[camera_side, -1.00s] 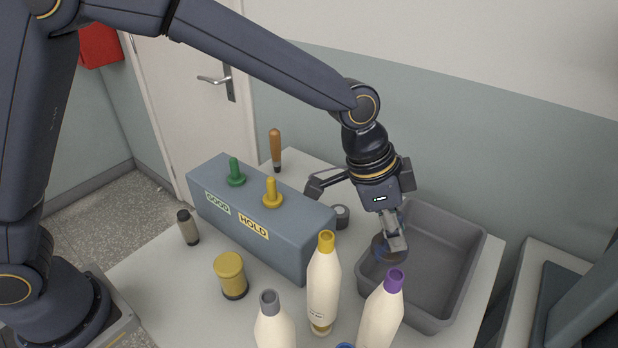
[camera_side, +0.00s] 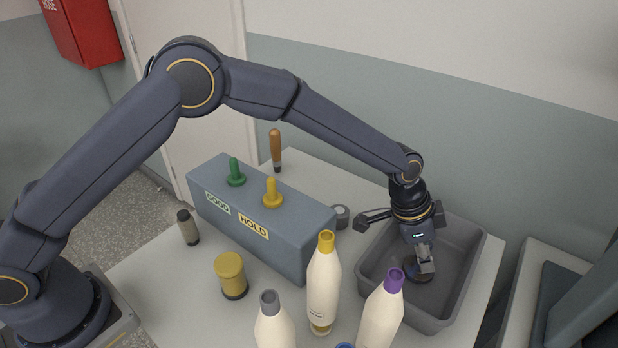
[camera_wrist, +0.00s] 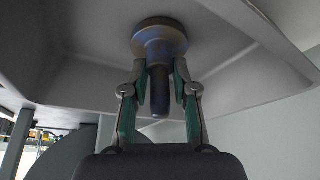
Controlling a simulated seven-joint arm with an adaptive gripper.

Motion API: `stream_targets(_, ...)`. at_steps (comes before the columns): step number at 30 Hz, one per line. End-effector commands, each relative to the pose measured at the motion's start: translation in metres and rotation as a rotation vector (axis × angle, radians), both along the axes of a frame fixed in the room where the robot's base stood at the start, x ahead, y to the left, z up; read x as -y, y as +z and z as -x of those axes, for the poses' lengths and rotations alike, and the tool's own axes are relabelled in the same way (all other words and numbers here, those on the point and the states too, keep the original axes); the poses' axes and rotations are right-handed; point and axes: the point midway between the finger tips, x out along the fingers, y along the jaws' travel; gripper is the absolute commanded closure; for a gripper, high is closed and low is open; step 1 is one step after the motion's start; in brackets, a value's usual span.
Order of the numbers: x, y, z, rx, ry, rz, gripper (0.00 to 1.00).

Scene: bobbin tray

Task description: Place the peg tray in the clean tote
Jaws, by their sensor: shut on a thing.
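My gripper (camera_side: 426,264) is shut on the peg tray, with one finger on each side of its post. In the wrist view the peg tray (camera_wrist: 160,38) is a dark, bluish-brown round disc with a post, and my fingers (camera_wrist: 160,85) flank the post. In the side view the disc (camera_side: 411,272) shows beside my fingers, partly hidden by them. The clean tote (camera_side: 478,262) is a grey open bin on the right of the table. The peg tray is inside its walls, low near the floor; I cannot tell whether it touches.
A blue-grey block (camera_side: 300,238) labelled GOOD and HOLD, bearing green and yellow pegs, stands left of the tote. White bottles with yellow (camera_side: 323,285), purple (camera_side: 382,312) and grey (camera_side: 273,325) caps stand at the front. A grey roll (camera_side: 341,216) lies near the block.

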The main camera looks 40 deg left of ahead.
Motion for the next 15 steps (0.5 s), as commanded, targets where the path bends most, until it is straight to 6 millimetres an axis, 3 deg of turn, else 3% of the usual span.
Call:
stream_targets(6, -0.0001, -0.0034, 0.0003, -0.002, 0.001, 0.000, 1.00)
stream_targets(7, -0.0001, -0.0029, 0.0003, -0.001, 0.001, 0.001, 0.69)
stream_targets(13, -0.0001, -0.0027, 0.0003, -0.001, 0.001, 0.001, 0.48)
stream_targets(15, -0.0001, -0.0027, 0.0003, -0.001, 0.001, 0.001, 0.47)
